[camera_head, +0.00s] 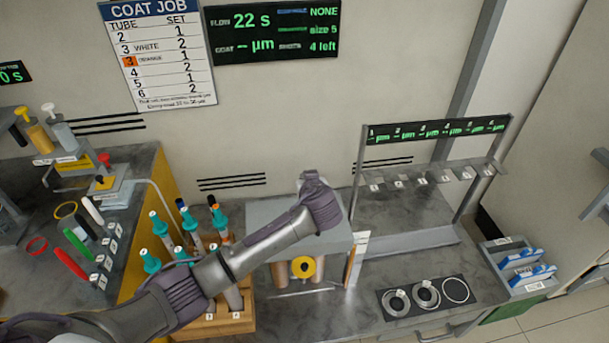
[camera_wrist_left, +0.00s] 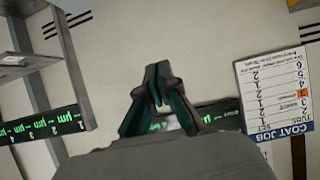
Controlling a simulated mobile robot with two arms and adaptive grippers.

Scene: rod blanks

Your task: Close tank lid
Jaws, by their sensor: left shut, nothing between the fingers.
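The grey box-like tank (camera_head: 262,212) stands on the dark bench in the middle of the head view, with a yellow round part (camera_head: 303,267) on its front. My left arm crosses in front of it and hides much of its top. I cannot tell a separate lid from the body, or whether it is open. My left gripper (camera_wrist_left: 157,75) is shut and empty in the left wrist view, with only the wall and boards beyond its fingertips. In the head view its fingers are hidden behind my wrist, above the tank. My right gripper is not in view.
A wooden rack (camera_head: 236,322) with teal-topped tools stands left of the tank. A metal frame with hooks (camera_head: 440,175) stands to the right. A black plate with rings (camera_head: 427,297) lies at the front right. A white upright card (camera_head: 357,258) stands close to the tank's right side.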

